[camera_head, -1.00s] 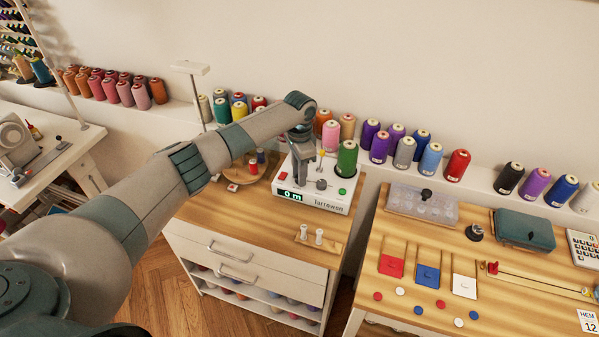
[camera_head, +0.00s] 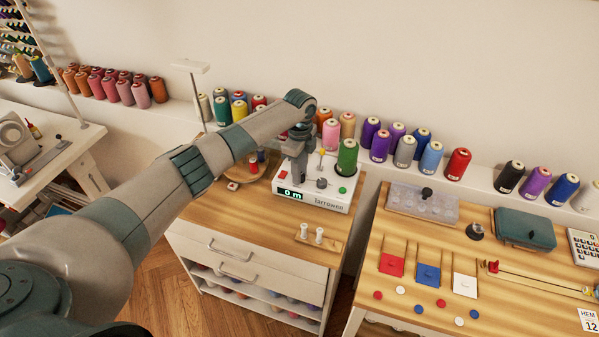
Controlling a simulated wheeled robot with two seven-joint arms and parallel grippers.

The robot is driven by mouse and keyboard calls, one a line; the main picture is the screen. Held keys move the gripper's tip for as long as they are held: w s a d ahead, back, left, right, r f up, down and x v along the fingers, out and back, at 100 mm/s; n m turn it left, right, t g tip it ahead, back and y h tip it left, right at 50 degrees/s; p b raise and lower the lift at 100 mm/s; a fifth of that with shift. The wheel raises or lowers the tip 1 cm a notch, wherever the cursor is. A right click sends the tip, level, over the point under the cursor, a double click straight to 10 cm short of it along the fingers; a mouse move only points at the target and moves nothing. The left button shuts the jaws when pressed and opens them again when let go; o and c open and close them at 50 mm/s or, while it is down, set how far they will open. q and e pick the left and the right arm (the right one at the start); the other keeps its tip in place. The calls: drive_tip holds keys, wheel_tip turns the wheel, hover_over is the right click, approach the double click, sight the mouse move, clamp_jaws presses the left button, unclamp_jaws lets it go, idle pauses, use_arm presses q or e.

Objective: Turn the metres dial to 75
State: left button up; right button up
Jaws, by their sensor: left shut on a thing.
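The winding machine (camera_head: 338,199) is a white box with a dark display (camera_head: 291,194) that reads "0 m". It stands on the wooden cabinet top. My left gripper (camera_head: 298,181) points down onto the machine, just behind the display. It is shut on what seems to be the metres dial; the fingers hide the dial and any marks around it. A dark grey knob (camera_head: 321,184) shows just right of the fingers. A green spool (camera_head: 347,158) stands on the machine's right side. My right gripper is not in view.
A red button (camera_head: 282,175) and a green button (camera_head: 341,190) flank the gripper on the machine. Two white bobbins (camera_head: 319,235) stand on a small wooden base in front. Several thread cones line the ledge behind. The cabinet top (camera_head: 225,213) is clear at front left.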

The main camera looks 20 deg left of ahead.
use_arm(q)
drive_tip(key=shift+r+m, duration=0.15)
drive_tip(key=shift+m, duration=0.35)
drive_tip(key=shift+w, duration=0.1)
drive_tip(key=o, duration=1)
drive_tip(key=shift+o, duration=0.2)
wheel_tip(320, 180, up, 17)
drive_tip(key=b, duration=0.4)
drive_tip(key=shift+r+b, duration=0.2)
drive_tip(key=shift+b, duration=0.15)
drive_tip(key=shift+f, duration=0.1)
